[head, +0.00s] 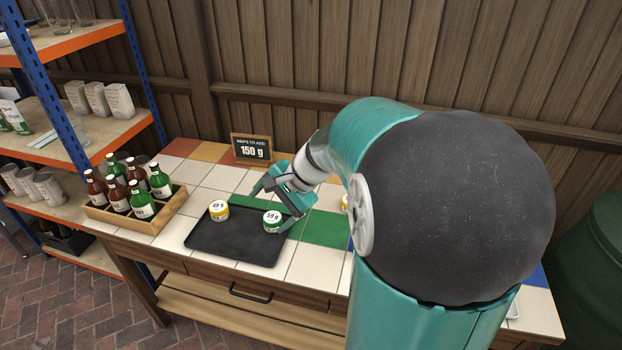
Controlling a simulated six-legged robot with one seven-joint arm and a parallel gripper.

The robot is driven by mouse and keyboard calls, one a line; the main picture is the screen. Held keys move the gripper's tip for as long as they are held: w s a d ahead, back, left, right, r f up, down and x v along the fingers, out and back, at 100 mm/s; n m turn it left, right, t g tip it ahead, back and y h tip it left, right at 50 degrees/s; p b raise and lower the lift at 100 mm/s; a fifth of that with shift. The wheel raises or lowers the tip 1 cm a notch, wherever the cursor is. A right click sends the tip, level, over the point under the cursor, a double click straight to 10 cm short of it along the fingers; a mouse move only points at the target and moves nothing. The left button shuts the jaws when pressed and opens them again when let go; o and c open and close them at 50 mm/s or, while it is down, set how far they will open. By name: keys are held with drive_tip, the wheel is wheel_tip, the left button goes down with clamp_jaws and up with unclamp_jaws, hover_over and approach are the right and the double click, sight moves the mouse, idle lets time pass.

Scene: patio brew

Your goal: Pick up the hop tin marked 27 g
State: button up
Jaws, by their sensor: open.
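A green tin (272,221) with a white lid that seems to read 59 g stands on the right part of a black tray (225,244). A yellow tin (219,211) stands on the tray to its left; its lid marking is too small to read surely. Another yellow-sided tin (345,204) shows only in part beside my arm, its marking hidden. I cannot make out a 27 g marking on any tin. My gripper (276,206) is open and empty, just above and behind the green tin; I cannot tell whether they touch.
A wooden crate (172,216) of brown and green bottles stands left of the tray. A sign (251,149) reading 150 g stands at the back of the tiled table (216,178). Shelves (102,135) stand at the left. My arm hides much of the table's right side.

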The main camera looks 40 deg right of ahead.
drive_tip(key=w+d+f+m+t, duration=0.2)
drive_tip(key=d+f+m, duration=0.2)
drive_tip(key=d, duration=0.3)
drive_tip(key=w+d+f+m+t, duration=0.2)
drive_tip(key=d+f+m, duration=0.25)
drive_tip(key=d, duration=0.35)
drive_tip(key=s+d+f+m+t+h, duration=0.1)
drive_tip(key=d+f+m, duration=0.2)
drive_tip(key=d, duration=0.3)
drive_tip(key=s+d+f+m+t+h, duration=0.1)
drive_tip(key=d+f+m, duration=0.3)
drive_tip(key=d, duration=0.2)
drive_tip(key=s+d+f+m+t+h, duration=0.1)
drive_tip(key=s+d+f+m+t, duration=0.1)
drive_tip(key=d, duration=0.5)
drive_tip(key=shift+f+m, duration=0.75)
drive_tip(key=shift+m, duration=0.4)
drive_tip(key=shift+d+f, duration=0.2)
drive_tip(key=shift+d, duration=0.05)
drive_tip(key=x, duration=0.7)
drive_tip(key=shift+d, duration=0.35)
drive_tip(key=c, duration=1.1)
